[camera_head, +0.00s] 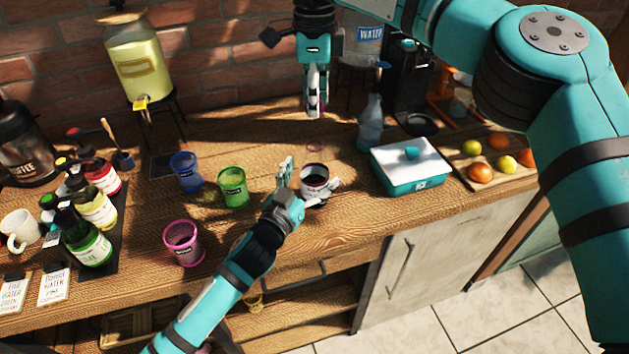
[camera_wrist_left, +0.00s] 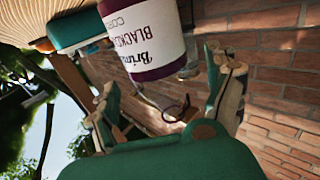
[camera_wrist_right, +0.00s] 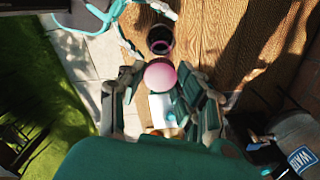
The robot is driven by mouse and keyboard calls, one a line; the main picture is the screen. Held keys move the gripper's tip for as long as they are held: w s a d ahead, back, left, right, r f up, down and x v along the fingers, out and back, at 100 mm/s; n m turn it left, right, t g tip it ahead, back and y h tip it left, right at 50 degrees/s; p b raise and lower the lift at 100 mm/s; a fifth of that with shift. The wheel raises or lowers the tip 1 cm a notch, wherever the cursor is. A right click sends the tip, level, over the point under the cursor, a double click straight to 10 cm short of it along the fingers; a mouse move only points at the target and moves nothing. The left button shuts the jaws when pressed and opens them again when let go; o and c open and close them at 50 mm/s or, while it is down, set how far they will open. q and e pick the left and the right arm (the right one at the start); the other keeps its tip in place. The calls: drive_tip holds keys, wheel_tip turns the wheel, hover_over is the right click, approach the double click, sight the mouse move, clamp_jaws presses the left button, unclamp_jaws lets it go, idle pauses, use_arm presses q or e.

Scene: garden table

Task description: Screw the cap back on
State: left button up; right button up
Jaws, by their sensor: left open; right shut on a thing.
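The open jar (camera_head: 314,187) has a dark purple body and a white label. It stands upright on the wooden counter, its dark contents showing. Its label shows in the left wrist view (camera_wrist_left: 148,38). My left gripper (camera_head: 309,176) is open, with its fingers on either side of the jar; I cannot tell whether they touch it. My right gripper (camera_head: 315,98) points down, above and behind the jar, shut on the pink-purple cap (camera_head: 315,106). The round pink cap fills the space between the fingers in the right wrist view (camera_wrist_right: 160,76), with the jar's open mouth (camera_wrist_right: 160,40) beyond it.
A green cup (camera_head: 233,188), a blue cup (camera_head: 186,172) and a pink cup (camera_head: 183,243) stand left of the jar. A clear bottle (camera_head: 370,125) and a white-and-teal ice box (camera_head: 410,165) stand to its right. Fruit lies on a board (camera_head: 520,176) farther right.

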use_arm(q)
drive_tip(key=shift+x, duration=1.1)
use_arm(e)
drive_tip(key=shift+w, duration=0.1)
use_arm(q)
drive_tip(key=shift+s, duration=0.1)
drive_tip(key=c, duration=1.8)
use_arm(e)
drive_tip(key=shift+f, duration=2.5)
drive_tip(key=shift+f, duration=0.1)
drive_tip(key=shift+f, duration=0.8)
use_arm(q)
clamp_jaws()
use_arm(e)
drive_tip(key=shift+f, duration=0.55)
